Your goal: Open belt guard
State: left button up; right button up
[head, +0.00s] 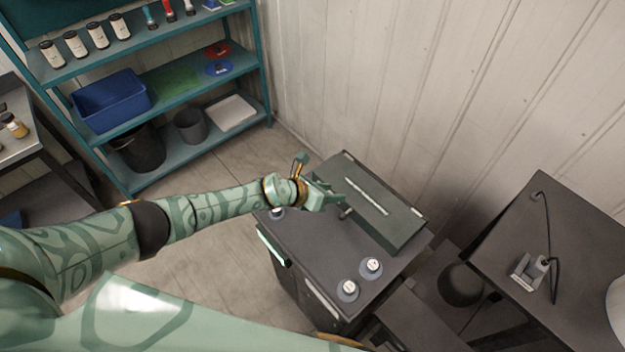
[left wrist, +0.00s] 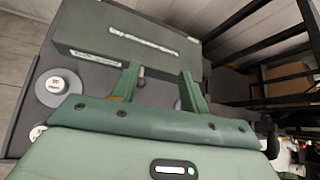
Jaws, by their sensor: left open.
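The belt guard (head: 405,230) is a long dark green-grey box with a pale label strip on top, lying along the back of a dark bench-like machine (head: 320,240). It looks closed. A small grey knob (head: 347,212) sticks out of its front face. My left gripper (head: 338,200) is at the front of the guard, close to the knob; whether it touches cannot be told. In the left wrist view, the guard (left wrist: 85,28) fills the upper left, and my left gripper (left wrist: 162,88) has its two fingers spread apart in front of its face. My right gripper is not in view.
Two round discs with white centres (head: 371,267) sit on the machine's front right top. A teal shelf (head: 165,125) with bins stands at back left. A dark table (head: 575,250) with a small device stands right. The ribbed wall (head: 400,80) is close behind.

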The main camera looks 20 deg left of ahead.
pick_arm(q)
jog(key=p+v, duration=0.2)
jog(key=v, duration=0.5)
jog(key=shift+p, duration=0.35)
jog(key=shift+d, duration=0.1)
